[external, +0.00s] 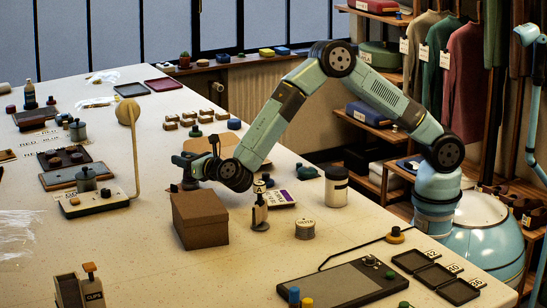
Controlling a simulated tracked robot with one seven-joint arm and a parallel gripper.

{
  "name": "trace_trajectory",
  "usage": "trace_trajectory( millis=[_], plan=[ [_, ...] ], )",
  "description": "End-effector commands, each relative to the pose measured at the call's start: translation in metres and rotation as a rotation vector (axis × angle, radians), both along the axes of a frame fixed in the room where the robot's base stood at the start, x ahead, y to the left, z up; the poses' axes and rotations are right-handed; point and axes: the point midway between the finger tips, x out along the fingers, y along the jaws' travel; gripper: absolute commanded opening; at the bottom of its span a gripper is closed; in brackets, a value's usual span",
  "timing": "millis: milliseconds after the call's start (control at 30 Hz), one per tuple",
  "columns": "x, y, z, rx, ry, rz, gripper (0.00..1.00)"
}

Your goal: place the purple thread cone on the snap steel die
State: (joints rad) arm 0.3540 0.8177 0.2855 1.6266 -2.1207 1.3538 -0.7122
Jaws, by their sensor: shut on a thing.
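My gripper (186,172) is low over the table behind the brown box (200,218), pointing left and down. It is shut on a small dark thing (190,185), mostly hidden by the fingers and the box. Its colour is too dark to tell surely whether it is the purple thread cone. No other purple cone is clear.
A tall rod with a round tan head (128,113) rises left of my gripper. Small tan blocks (187,118) lie behind. The front middle is clear.

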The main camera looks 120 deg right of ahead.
Motion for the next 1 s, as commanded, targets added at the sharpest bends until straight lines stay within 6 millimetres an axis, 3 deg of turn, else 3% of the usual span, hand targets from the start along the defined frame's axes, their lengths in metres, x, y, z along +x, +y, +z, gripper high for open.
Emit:
trace_trajectory(
  millis=[200, 233, 500, 767, 1000],
  plan=[
    [0.000, 0.000, 0.000, -0.001, -0.001, 0.000, 0.05],
    [0.000, 0.000, 0.000, -0.001, -0.001, 0.001, 0.35],
    [0.000, 0.000, 0.000, -0.001, -0.001, 0.001, 0.60],
    [0.000, 0.002, 0.000, -0.001, -0.001, 0.001, 0.60],
    [-0.009, 0.026, 0.001, -0.002, -0.001, 0.004, 0.60]
  ],
)
